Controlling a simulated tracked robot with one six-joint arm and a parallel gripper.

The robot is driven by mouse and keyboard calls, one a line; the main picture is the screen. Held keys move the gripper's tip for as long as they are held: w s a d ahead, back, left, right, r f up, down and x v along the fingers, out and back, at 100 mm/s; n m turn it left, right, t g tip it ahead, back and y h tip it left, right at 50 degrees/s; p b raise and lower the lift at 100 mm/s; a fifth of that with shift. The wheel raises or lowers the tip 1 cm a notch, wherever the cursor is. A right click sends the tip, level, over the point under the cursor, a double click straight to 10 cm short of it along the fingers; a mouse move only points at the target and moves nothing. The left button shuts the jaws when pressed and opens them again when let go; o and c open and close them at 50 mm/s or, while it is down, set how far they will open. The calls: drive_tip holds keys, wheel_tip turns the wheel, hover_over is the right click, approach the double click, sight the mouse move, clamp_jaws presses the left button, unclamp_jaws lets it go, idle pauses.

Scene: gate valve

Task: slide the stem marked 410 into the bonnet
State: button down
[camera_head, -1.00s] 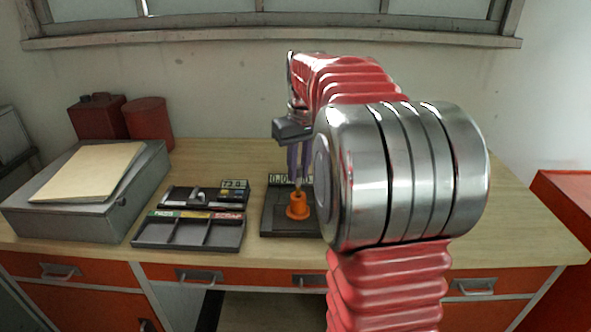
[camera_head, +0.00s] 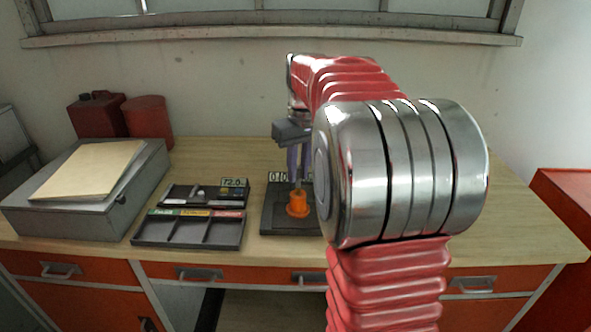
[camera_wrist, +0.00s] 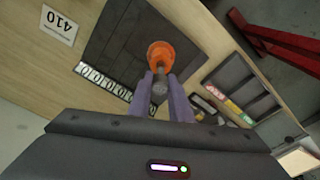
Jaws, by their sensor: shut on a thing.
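My gripper (camera_head: 297,178) is shut on a thin grey stem (camera_wrist: 160,88), its purple fingers on either side of it. The orange bonnet (camera_head: 297,205) stands upright on a dark base plate (camera_head: 278,222). The stem's lower end is right at the bonnet's top; I cannot tell whether it is inside the bore. In the wrist view, the bonnet (camera_wrist: 161,53) lies just beyond the fingertips, in line with the stem. No number is readable on the stem itself.
Left of the base plate is a dark three-compartment tray (camera_head: 188,232) with coloured labels. Behind it a dark device (camera_head: 205,195) carries a small display. A grey box (camera_head: 85,205) with a folder stands further left.

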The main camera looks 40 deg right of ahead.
drive_tip(key=shift+f, duration=2.15)
idle(2.4)
idle(0.5)
drive_tip(key=c, duration=1.5)
unclamp_jaws()
drive_tip(key=shift+c, duration=0.2)
wheel_tip(320, 180, up, 14)
drive_tip(key=s, duration=0.1)
drive_tip(key=shift+s+f, duration=0.2)
drive_tip(key=shift+s, duration=0.15)
drive_tip(key=shift+a, duration=0.1)
